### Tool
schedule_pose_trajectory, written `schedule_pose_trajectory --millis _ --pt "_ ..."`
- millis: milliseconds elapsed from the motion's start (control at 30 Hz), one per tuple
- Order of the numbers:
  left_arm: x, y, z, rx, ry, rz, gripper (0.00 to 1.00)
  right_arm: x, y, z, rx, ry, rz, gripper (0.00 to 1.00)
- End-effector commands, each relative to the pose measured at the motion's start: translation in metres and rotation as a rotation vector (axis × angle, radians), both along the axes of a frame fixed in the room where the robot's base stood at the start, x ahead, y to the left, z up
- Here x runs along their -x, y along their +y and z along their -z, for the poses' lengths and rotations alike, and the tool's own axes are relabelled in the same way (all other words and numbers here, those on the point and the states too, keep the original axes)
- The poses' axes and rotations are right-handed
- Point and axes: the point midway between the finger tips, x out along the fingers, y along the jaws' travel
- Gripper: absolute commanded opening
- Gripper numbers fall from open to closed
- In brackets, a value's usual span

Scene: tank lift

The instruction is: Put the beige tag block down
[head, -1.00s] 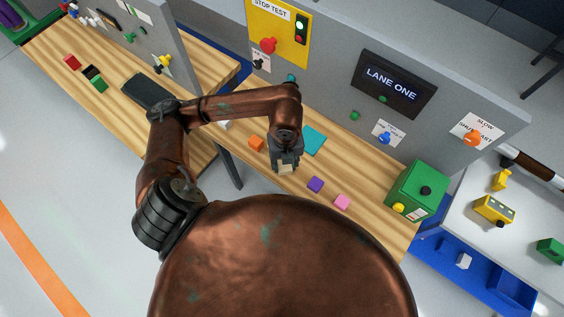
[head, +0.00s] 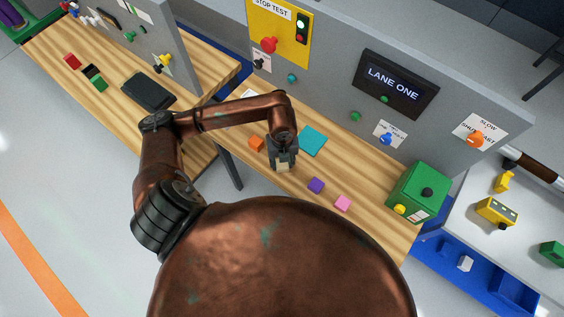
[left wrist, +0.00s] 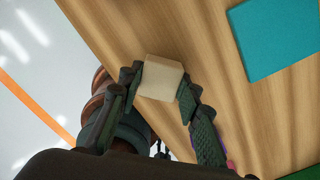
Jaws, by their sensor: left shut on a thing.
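The beige tag block (head: 282,168) is between the fingers of my left gripper (head: 282,163), over the front part of the wooden bench. In the left wrist view the beige block (left wrist: 161,78) sits between the two dark fingertips (left wrist: 160,85), with the wood behind it. My left gripper is shut on it. I cannot tell whether the block touches the bench top. My right gripper is not in view.
An orange block (head: 256,143) lies left of the gripper, a purple block (head: 316,185) and a pink block (head: 343,203) to its right. A teal square (head: 312,140) lies behind. A green box (head: 418,190) stands at the bench's right end.

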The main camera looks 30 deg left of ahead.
Motion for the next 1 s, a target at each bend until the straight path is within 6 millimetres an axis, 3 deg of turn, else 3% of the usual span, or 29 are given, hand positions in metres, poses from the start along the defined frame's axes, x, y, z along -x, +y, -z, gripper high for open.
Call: schedule_pose_trajectory --millis 133,167,400,767,1000 --pt "0.000 0.000 0.004 -0.001 0.001 0.000 0.07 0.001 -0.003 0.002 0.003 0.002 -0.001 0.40" --pt "0.000 0.000 0.003 -0.001 0.001 0.000 0.34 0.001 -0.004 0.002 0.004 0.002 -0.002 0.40" --pt "0.000 0.000 0.003 -0.001 0.001 0.000 0.49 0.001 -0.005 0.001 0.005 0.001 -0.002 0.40" --pt "0.000 0.000 -0.005 0.000 -0.001 0.000 0.49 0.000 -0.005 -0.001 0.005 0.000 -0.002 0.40" --pt "-0.001 0.000 -0.048 0.000 -0.005 0.001 0.49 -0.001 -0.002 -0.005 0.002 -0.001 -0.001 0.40"
